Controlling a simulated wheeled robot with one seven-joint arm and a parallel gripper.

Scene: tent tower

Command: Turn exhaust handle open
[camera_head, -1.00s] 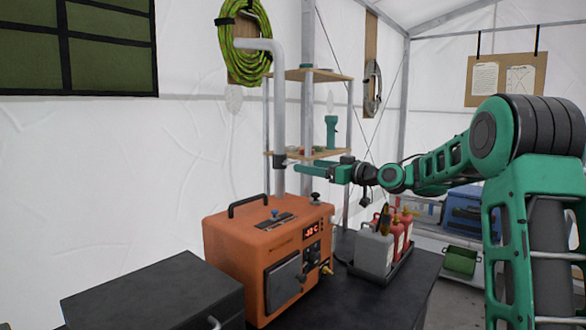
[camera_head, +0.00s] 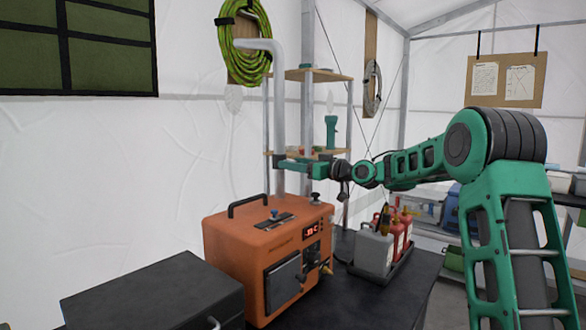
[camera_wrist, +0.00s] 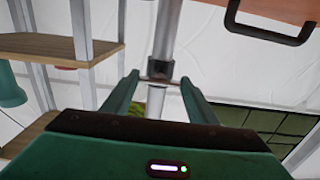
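The grey exhaust pipe (camera_head: 279,100) rises from the orange heater (camera_head: 268,248) and bends left at its top. In the wrist view, the pipe (camera_wrist: 168,30) carries a grey collar (camera_wrist: 160,70) with a thin crosswise bar, apparently the exhaust handle (camera_wrist: 155,82). My gripper (camera_head: 284,165) is level with that part of the pipe and hides it in the head view. In the wrist view, my gripper (camera_wrist: 158,92) is open, with one finger on each side of the bar and pipe. I cannot tell whether the fingers touch the bar.
A shelf rack (camera_head: 322,154) stands right behind the pipe. A tray of grey and red canisters (camera_head: 375,250) is beside the heater on the dark table (camera_head: 345,310). A black box (camera_head: 155,290) stands at front left. The heater's carry handle (camera_wrist: 268,32) shows in the wrist view.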

